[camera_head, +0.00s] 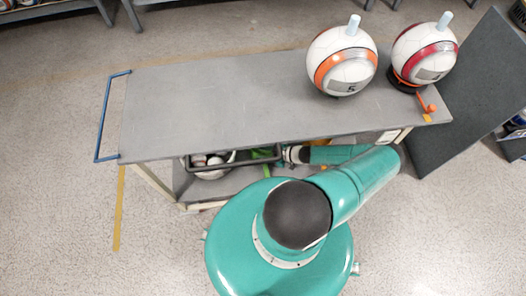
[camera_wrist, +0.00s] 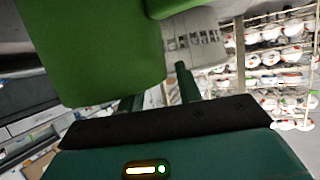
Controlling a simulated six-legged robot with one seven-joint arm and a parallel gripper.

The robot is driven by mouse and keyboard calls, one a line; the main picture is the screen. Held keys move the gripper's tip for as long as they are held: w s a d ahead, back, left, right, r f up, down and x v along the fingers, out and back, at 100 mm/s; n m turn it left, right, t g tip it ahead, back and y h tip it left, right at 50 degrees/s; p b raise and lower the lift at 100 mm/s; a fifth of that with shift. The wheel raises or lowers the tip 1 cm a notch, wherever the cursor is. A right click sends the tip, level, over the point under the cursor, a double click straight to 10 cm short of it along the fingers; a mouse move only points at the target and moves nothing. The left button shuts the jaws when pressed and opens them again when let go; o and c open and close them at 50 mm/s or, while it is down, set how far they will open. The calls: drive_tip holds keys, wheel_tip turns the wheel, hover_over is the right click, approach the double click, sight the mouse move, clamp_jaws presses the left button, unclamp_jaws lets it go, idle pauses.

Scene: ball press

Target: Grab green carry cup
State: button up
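The green carry cup (camera_wrist: 90,50) looms large in the wrist view, at the upper left, close to the camera and cut off by the frame. A second green part (camera_wrist: 172,6) shows at the top edge, apparently of the same cup. In the head view, a bit of bright green (camera_head: 263,153) shows below the cart's top edge, left of my gripper (camera_head: 287,154). In the wrist view my gripper (camera_wrist: 160,86) has its two dark fingers apart, with background visible between them. The cup hides the left finger's tip. I see nothing held.
The grey cart (camera_head: 210,100) overhangs my forearm and hides much of its lower shelf. A dark bin (camera_head: 235,158) with balls sits beside the green bit. An orange-banded ball (camera_head: 330,75) and a red-banded ball (camera_head: 410,60) stand on top. A dark panel (camera_head: 470,110) leans right.

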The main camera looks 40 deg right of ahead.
clamp_jaws()
idle(0.3)
